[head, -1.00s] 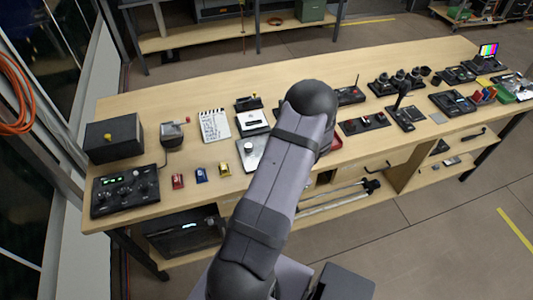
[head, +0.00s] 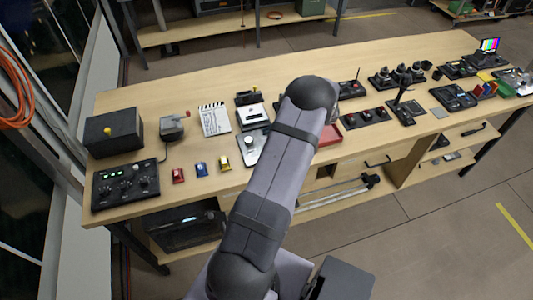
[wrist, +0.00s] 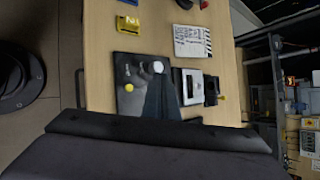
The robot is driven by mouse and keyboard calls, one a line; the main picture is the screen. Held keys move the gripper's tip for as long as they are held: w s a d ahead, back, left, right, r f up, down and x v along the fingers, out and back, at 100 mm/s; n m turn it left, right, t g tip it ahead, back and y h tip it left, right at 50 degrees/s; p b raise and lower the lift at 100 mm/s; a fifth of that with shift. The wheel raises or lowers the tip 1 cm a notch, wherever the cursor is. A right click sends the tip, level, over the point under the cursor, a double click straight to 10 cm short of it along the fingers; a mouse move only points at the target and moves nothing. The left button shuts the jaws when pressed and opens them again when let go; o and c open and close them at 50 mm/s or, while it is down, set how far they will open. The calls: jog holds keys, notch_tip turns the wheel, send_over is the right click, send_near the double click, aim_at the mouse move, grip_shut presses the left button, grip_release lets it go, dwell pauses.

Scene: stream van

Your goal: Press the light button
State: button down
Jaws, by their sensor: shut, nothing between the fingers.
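No button in view carries a label that I can read as the light button. In the wrist view, a dark panel (wrist: 138,75) bears a white round knob (wrist: 158,67) and a yellow button (wrist: 129,88). My gripper (wrist: 160,83) is shut and empty, its dark fingers narrowing over this panel; I cannot tell its height above it. In the head view, the same panel (head: 247,158) is partly behind my arm, which hides the gripper. A black box with a yellow button (head: 107,131) and small red (head: 178,175), blue (head: 201,169) and yellow (head: 224,163) units stand further left.
The wooden bench (head: 200,98) carries a lit control panel (head: 125,183), a clapperboard (head: 214,121), a red tray (head: 330,135), a joystick unit (head: 403,108) and several consoles at the right. The bench's back strip is mostly clear.

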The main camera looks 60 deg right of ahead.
jog(key=shift+f+b, duration=2.3)
jog(key=shift+f, duration=1.65)
jog(key=shift+f+b, duration=0.45)
jog(key=shift+f, duration=0.05)
jog(key=shift+f, duration=0.1)
jog(key=shift+f+b, duration=0.3)
jog(key=shift+b, duration=0.3)
jog(key=shift+f+b, duration=0.45)
jog(key=shift+b, duration=0.05)
jog(key=shift+r, duration=0.15)
jog(key=shift+r+p, duration=0.4)
jog(key=shift+r, duration=0.35)
jog(key=shift+r, duration=0.15)
